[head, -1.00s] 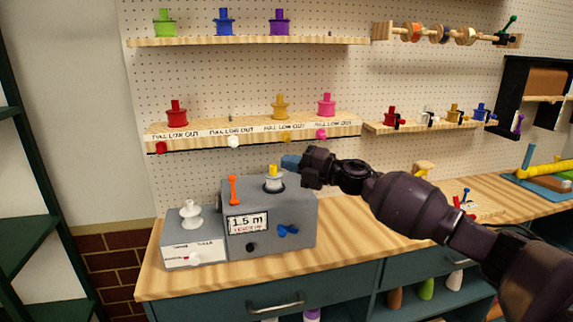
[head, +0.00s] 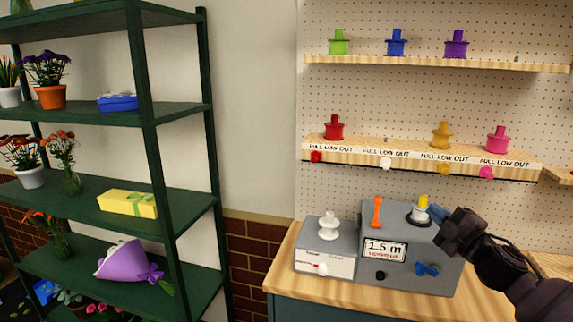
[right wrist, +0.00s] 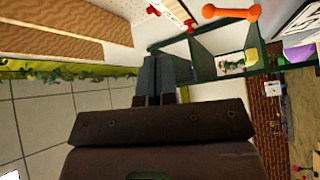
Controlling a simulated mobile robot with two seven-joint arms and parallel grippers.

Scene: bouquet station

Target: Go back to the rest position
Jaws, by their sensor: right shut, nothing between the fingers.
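My right gripper (head: 437,214) is at the right of the head view, in front of the grey machine (head: 440,262) marked "1.5 m". Its tips show by the yellow-and-white spool (head: 421,208) on top of the machine; I cannot tell whether they touch it. In the right wrist view the two fingers (right wrist: 155,78) lie together, shut and empty. An orange lever (head: 377,211) and a blue knob (head: 427,269) are on the machine. My left gripper is not in view.
A white spool (head: 328,226) stands on a smaller grey box (head: 325,249) at left. Pegboard shelves (head: 400,153) with coloured spools hang behind. A dark green rack (head: 182,190) with plants and a wrapped purple bouquet (head: 128,262) stands left, with bare wall between.

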